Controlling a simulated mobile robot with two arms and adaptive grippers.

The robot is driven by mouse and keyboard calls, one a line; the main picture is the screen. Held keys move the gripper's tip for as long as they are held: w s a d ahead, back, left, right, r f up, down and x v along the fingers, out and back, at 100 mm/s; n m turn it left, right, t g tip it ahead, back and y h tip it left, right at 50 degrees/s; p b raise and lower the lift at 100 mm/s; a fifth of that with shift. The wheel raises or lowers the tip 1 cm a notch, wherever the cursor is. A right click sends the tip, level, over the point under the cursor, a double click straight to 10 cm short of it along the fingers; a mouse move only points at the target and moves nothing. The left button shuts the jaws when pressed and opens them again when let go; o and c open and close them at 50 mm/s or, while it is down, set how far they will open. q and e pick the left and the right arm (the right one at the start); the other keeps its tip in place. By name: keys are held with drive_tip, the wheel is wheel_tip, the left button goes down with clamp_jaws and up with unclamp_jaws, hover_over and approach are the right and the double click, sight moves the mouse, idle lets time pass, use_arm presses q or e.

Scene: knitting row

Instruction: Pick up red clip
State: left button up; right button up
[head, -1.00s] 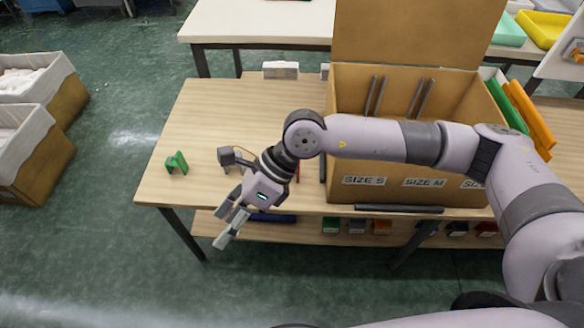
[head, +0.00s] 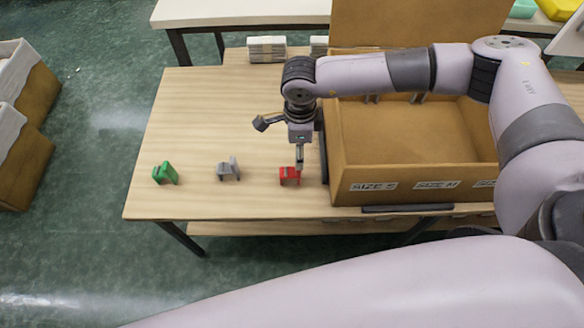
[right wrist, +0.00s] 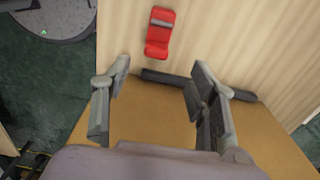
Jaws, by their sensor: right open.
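The red clip (head: 289,175) stands on the wooden table, left of the cardboard box. It also shows at the top of the right wrist view (right wrist: 160,32), beyond the fingertips. My right gripper (head: 300,160) points down just above and behind the clip, close to it in the head view; whether they touch is unclear there. In the right wrist view the fingers (right wrist: 153,105) are spread apart with nothing between them. My left gripper is not in view.
A grey clip (head: 228,169) and a green clip (head: 165,173) stand to the left on the table (head: 200,115). The cardboard box (head: 350,176) with size labels is close on the right. A dark bar (head: 408,208) lies along its front. White stacks (head: 266,47) stand at the back.

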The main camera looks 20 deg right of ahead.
sight(298, 174)
wheel_tip(298, 174, down, 4)
drive_tip(key=shift+r, duration=0.1)
wheel_tip(298, 174, down, 3)
drive_tip(key=shift+f+p, duration=0.2)
drive_tip(key=shift+p, duration=0.25)
drive_tip(key=f, duration=0.2)
drive_tip(key=f+p, duration=0.1)
drive_tip(key=shift+s+a+f, duration=0.15)
drive_tip(key=shift+s+f, duration=0.1)
drive_tip(key=shift+f, duration=0.65)
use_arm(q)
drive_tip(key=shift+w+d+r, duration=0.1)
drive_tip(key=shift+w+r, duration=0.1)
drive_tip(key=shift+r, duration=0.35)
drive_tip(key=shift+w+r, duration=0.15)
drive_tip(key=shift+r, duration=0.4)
use_arm(e)
drive_tip(key=shift+c, duration=0.3)
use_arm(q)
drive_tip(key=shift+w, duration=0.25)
use_arm(e)
drive_tip(key=c, duration=0.9)
drive_tip(key=shift+r, duration=0.1)
